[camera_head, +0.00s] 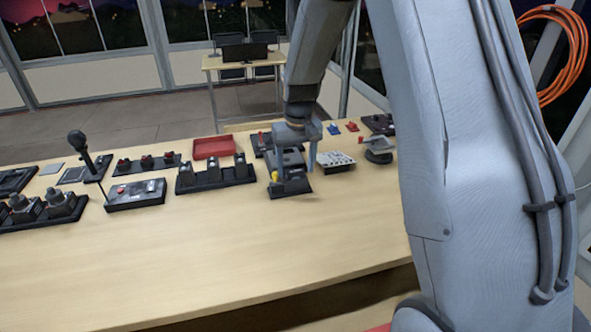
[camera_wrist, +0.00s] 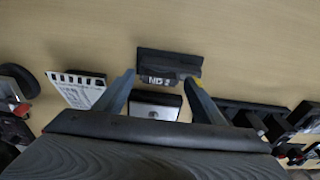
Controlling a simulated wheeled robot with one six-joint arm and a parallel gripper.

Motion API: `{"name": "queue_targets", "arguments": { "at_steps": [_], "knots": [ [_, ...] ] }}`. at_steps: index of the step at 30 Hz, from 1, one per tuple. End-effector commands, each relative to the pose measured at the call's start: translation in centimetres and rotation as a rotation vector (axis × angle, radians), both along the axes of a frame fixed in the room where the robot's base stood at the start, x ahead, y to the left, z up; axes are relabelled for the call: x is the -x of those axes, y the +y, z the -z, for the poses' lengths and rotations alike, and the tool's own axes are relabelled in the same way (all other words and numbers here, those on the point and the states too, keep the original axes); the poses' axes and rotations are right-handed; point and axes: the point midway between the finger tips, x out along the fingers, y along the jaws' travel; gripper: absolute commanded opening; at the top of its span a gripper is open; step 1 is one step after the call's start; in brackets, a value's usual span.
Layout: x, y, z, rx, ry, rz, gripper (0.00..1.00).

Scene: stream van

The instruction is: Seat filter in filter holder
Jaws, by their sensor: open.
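My gripper (camera_head: 294,172) is over the table, right of centre in the head view. In the wrist view my gripper (camera_wrist: 160,79) is open, with one finger on either side of a dark piece marked "ND" (camera_wrist: 158,81), which looks like the filter. I cannot tell whether the fingers touch it. The piece is at a black block or base (camera_wrist: 170,58), which may be the filter holder; I cannot tell whether it is seated. The black base (camera_head: 291,191) also shows below my gripper in the head view. A yellow bit shows at the right finger's tip in the wrist view.
A black-edged box with a pale top (camera_wrist: 155,105) lies close behind the marked piece. A white-faced panel (camera_head: 336,161) is to the right, a black rack (camera_head: 215,178) to the left, and a red tray (camera_head: 213,147) behind that rack. The table's front is clear.

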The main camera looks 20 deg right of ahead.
Motion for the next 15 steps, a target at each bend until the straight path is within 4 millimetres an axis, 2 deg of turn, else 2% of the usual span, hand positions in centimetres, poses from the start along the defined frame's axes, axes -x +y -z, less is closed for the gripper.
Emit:
{"name": "queue_targets", "arguments": {
  "at_steps": [9, 15],
  "knots": [
    [0.5, 0.0, -4.7, 0.0, -0.003, 0.0, 0.64],
    [0.7, 0.0, -6.2, 0.0, -0.002, 0.0, 0.64]
  ]
}}
